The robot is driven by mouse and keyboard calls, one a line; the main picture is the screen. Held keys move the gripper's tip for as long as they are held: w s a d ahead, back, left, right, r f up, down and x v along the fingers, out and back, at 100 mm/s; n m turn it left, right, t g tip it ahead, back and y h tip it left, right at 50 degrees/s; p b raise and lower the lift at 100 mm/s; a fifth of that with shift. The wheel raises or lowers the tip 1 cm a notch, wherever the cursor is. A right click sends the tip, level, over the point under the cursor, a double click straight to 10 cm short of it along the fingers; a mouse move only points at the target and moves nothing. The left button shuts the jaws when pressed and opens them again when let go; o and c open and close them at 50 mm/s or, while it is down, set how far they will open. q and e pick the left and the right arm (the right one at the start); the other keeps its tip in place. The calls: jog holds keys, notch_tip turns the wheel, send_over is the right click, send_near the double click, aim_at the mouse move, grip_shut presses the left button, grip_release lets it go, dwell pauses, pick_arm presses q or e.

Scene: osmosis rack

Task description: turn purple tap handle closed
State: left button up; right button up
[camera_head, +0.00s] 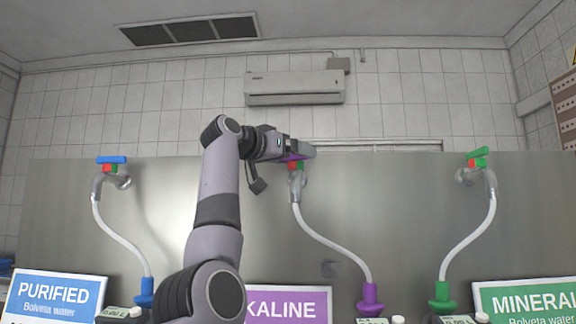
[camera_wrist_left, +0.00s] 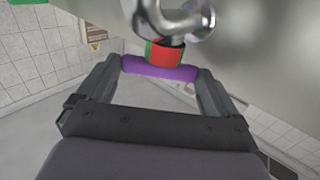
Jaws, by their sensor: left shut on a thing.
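The purple tap handle (camera_wrist_left: 160,68) shows in the left wrist view as a bar between the two fingers, under a red and green collar and a chrome tap (camera_wrist_left: 178,20). In the head view the purple handle (camera_head: 291,158) is mostly hidden by my left gripper (camera_head: 300,150), above a red and green collar (camera_head: 296,166). My left gripper also shows in the left wrist view (camera_wrist_left: 158,78), its fingers at the two ends of the handle and shut on it. A white hose runs from this tap to a purple fitting (camera_head: 370,297). My right gripper is not in view.
A tap with a blue handle (camera_head: 111,159) is on the left of the steel panel (camera_head: 400,220), and one with a green handle (camera_head: 478,153) is on the right. Signs for purified (camera_head: 52,297), alkaline (camera_head: 290,306) and mineral water (camera_head: 530,302) stand below.

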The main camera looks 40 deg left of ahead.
pick_arm(q)
jog(key=n+y, duration=0.1)
jog(key=y, duration=0.1)
jog(key=n+y, duration=0.1)
jog(key=y, duration=0.1)
jog(key=shift+w+d+n+g, duration=0.15)
jog(key=shift+d+n+g, duration=0.25)
jog(key=n+y, duration=0.1)
jog(key=y, duration=0.1)
jog(key=n+g+y+p, duration=0.1)
jog(key=shift+w+d+r+g+y, duration=0.1)
jog(key=shift+d+g+y, duration=0.1)
jog(key=shift+g+y, duration=0.15)
jog(key=shift+d+n+g+y+p, duration=0.1)
jog(key=shift+n+g+y+p, duration=0.8)
jog(key=shift+n+y, duration=0.4)
jog(key=o, duration=0.7)
jog(key=shift+d, duration=0.1)
